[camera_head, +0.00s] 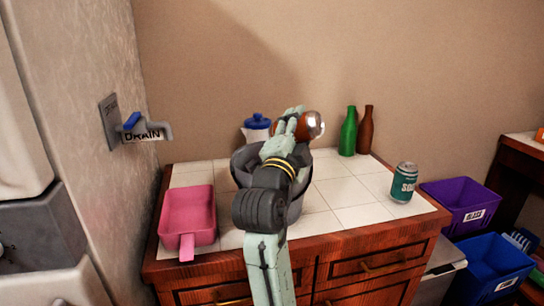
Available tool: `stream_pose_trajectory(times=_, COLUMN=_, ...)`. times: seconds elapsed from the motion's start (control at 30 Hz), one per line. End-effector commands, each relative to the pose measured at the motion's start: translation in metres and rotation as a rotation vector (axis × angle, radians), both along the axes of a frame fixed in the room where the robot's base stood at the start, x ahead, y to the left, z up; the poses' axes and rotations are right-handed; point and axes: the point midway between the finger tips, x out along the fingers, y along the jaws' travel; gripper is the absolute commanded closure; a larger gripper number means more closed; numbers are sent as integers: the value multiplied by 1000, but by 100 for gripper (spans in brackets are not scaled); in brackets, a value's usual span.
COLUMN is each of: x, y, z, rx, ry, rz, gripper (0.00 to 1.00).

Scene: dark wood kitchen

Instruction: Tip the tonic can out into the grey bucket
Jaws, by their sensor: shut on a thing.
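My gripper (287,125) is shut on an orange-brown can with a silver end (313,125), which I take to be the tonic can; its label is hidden. The can is tipped well over, with the silver end towards the right and the camera. It is above the grey bucket (242,165), near the bucket's right and back side. The bucket stands on the white tiled counter, largely hidden behind my arm. I cannot see into the bucket or tell whether any liquid is flowing.
A pink tray (189,213) lies on the left of the counter (345,197). A blue-lidded jug (257,128), a green bottle (349,131) and a brown bottle (365,131) stand behind. A teal soda can (404,183) stands right. Purple (468,203) and blue (492,268) bins are beyond.

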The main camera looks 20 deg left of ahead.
Motion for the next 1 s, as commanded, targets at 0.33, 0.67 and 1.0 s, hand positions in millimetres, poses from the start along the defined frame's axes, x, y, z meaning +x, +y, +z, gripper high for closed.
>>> stream_pose_trajectory(times=0.33, x=0, y=3, z=4, rx=-78, ry=8, rz=1, gripper=84)
stream_pose_trajectory(times=0.67, x=1, y=10, z=12, rx=-229, ry=23, rz=0, gripper=84)
stream_pose_trajectory(times=1.0, x=2, y=15, z=14, rx=-342, ry=34, rz=1, gripper=84)
